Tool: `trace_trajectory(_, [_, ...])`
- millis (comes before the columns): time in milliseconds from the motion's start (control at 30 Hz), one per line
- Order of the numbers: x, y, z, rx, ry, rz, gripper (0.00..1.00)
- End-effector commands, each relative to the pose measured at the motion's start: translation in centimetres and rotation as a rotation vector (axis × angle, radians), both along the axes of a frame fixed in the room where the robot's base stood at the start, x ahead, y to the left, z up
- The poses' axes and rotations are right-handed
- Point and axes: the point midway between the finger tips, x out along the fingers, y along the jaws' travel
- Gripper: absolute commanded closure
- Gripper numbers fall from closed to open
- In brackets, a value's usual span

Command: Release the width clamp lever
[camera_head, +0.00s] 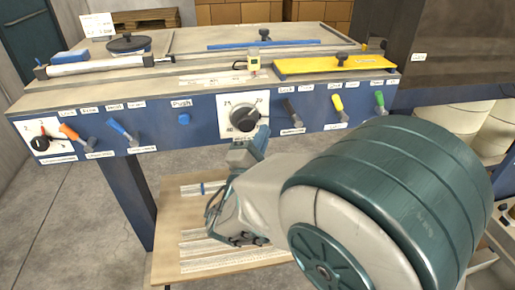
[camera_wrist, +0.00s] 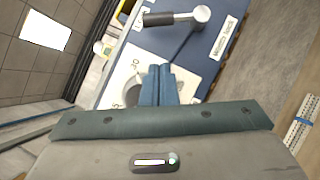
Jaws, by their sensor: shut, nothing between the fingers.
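The dark-handled lever (camera_head: 290,112) is on the blue front panel (camera_head: 210,122), just right of the big dial (camera_head: 246,117). It also shows at the top of the wrist view as a black grip (camera_wrist: 165,19) on a silver pivot (camera_wrist: 201,14); the small label beside it seems to begin with "Width". My gripper (camera_head: 262,138) is shut and empty, with its blue fingertips (camera_wrist: 158,72) in front of the dial's white plate. The fingers hide part of the dial and plate. The gripper is apart from the lever, which lies to the right in the head view.
Yellow (camera_head: 338,106) and green (camera_head: 379,101) levers sit further right. A blue push button (camera_head: 184,118), a blue lever (camera_head: 121,130) and an orange lever (camera_head: 70,132) are to the left. A yellow bar (camera_head: 335,64) lies on top of the table. A lower shelf (camera_head: 170,250) is below.

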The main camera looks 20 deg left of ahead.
Motion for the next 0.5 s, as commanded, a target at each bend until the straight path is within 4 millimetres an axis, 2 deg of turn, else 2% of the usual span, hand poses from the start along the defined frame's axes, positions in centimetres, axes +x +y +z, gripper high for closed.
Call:
trace_trajectory(100, [2.2,-0.1,0.9,0.001,-0.001,-0.001,1.0])
trace_trajectory(300, [3.7,-1.9,2.2,0.001,0.0,-0.001,1.0])
trace_trajectory(500, [4.2,-2.5,2.5,0.0,0.001,0.0,1.0])
